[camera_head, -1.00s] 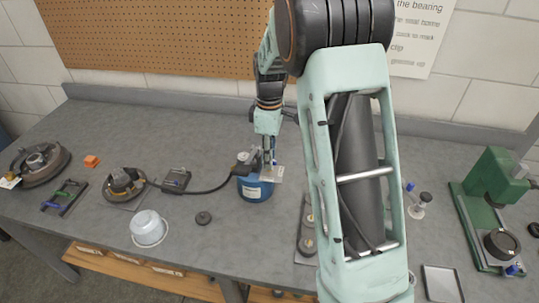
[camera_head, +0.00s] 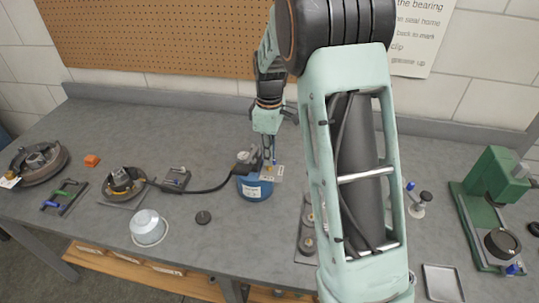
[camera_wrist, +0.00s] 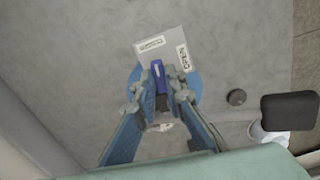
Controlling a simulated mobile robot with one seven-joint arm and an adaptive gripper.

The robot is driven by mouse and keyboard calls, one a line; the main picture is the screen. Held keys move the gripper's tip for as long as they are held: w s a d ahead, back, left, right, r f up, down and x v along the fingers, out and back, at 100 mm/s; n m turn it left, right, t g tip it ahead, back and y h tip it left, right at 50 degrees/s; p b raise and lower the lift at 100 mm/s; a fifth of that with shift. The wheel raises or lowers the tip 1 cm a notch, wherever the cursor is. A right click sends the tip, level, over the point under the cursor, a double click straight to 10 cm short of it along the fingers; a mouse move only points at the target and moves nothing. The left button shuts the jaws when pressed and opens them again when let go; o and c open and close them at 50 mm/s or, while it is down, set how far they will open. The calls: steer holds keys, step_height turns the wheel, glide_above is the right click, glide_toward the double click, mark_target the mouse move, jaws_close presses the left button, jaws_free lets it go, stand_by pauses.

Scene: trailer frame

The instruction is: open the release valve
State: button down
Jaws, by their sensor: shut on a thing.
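A blue tank (camera_head: 255,189) stands on the bench, with a hose running to its top left. A light plate (camera_head: 278,174) sits on its top. In the wrist view the plate (camera_wrist: 165,47) carries two labels, one reading OPEN at its right edge; the other is too small to read. A blue lever (camera_wrist: 157,73), the release valve's handle, points over the plate, between the two labels. My gripper (camera_wrist: 160,93) is shut on the lever, with a finger on each side. In the head view my gripper (camera_head: 267,158) is above the tank. The valve body is hidden by the fingers.
A green press (camera_head: 490,205) and grey tray (camera_head: 442,283) stand right. My arm hides part of the bench.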

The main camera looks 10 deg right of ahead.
steer(key=m, duration=0.4)
steer(key=m+b, duration=0.1)
steer(key=m, duration=0.3)
steer(key=shift+m, duration=0.4)
steer(key=m, duration=0.4)
steer(key=shift+m, duration=2.1)
steer(key=c, duration=2)
jaws_free()
steer(key=shift+r, duration=0.1)
